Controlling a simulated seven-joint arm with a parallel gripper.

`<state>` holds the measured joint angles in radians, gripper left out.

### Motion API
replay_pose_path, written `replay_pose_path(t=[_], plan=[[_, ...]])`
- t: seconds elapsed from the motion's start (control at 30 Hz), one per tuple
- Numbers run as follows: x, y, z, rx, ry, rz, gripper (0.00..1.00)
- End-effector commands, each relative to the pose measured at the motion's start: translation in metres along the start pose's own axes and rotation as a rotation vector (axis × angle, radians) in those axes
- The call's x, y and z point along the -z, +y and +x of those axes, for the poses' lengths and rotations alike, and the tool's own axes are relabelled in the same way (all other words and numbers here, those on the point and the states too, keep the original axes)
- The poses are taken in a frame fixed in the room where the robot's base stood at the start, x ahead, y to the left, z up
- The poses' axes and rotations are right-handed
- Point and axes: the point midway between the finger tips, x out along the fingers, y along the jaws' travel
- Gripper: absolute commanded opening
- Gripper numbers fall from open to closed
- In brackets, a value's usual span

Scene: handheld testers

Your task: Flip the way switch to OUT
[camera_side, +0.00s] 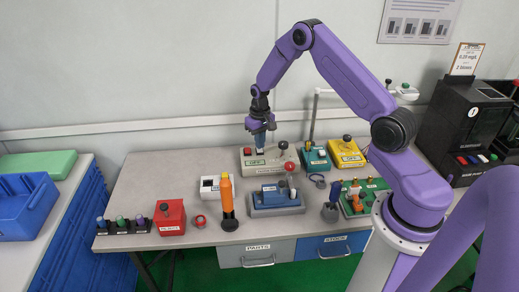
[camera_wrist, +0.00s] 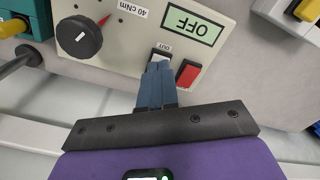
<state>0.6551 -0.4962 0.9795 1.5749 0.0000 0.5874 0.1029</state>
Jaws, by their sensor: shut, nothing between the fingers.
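The tester with the way switch is a beige box (camera_side: 268,166) at the back of the bench. In the wrist view its panel (camera_wrist: 125,50) appears upside down, with a display (camera_wrist: 193,25) reading OFF. In the side view my gripper (camera_side: 260,151) points down over the same box.
On the panel, a red button (camera_wrist: 188,73) is close beside the fingers and a black knob (camera_wrist: 79,37) stands farther left. A teal tester (camera_side: 315,159) and a yellow one (camera_side: 346,153) stand to the right.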

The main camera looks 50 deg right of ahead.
Motion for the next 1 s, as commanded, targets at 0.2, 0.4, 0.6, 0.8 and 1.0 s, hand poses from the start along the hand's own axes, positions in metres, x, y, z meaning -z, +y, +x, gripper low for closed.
replay_pose_path(t=[0.2,0.4,0.6,0.8,1.0], plan=[[0.0,0.0,0.003,0.0,0.0,0.0,0.0],[0.0,0.0,0.006,0.0,-0.001,0.0,0.0],[0.0,0.0,0.008,0.0,0.0,0.0,0.0],[0.0,0.0,0.011,0.0,0.0,0.0,0.0],[0.0,0.0,0.013,0.0,0.001,0.0,0.0]])
